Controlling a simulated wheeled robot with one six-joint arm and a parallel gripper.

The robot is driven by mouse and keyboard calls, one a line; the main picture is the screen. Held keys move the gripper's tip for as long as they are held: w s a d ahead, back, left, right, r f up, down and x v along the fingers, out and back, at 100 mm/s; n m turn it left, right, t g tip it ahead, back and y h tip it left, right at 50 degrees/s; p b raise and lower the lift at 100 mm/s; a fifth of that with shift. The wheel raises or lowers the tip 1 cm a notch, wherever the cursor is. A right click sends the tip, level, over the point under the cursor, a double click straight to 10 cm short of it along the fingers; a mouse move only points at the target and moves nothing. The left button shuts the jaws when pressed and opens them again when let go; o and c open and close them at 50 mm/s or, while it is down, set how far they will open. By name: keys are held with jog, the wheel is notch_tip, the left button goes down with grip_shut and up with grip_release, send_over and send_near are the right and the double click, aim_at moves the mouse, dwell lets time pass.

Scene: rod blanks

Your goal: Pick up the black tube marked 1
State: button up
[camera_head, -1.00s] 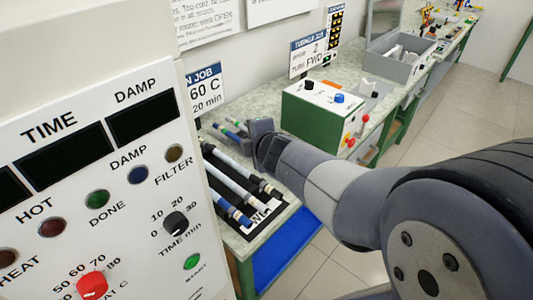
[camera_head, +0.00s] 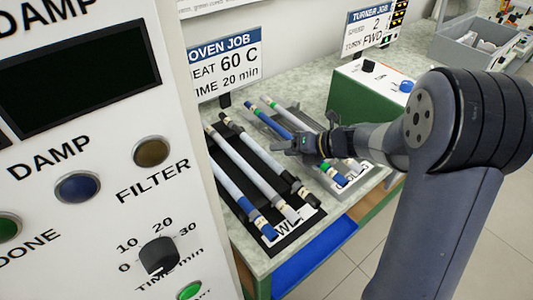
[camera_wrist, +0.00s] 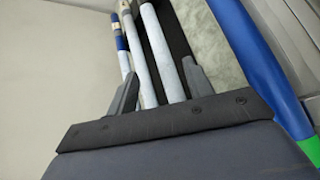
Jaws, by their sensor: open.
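Several rods lie side by side on a black tray (camera_head: 288,243) in the head view. One is pale with a blue end (camera_head: 262,226), and one is pale with a grey end (camera_head: 286,209). A pale rod with a black end (camera_head: 301,190) lies nearest my gripper. I cannot read a 1 on any of them, so I cannot tell which is the tube marked 1.
A second, grey tray (camera_head: 350,192) with blue and green-banded rods lies right of the black one. A green and white machine (camera_head: 365,98) and a grey bin (camera_head: 475,42) stand behind.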

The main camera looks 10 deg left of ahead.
aim_at(266, 152)
jog(key=x, duration=0.6)
jog(key=shift+w+a+f, duration=0.1)
jog(key=shift+a+f, duration=0.05)
jog(key=shift+f, duration=0.15)
jog(key=c, duration=1.1)
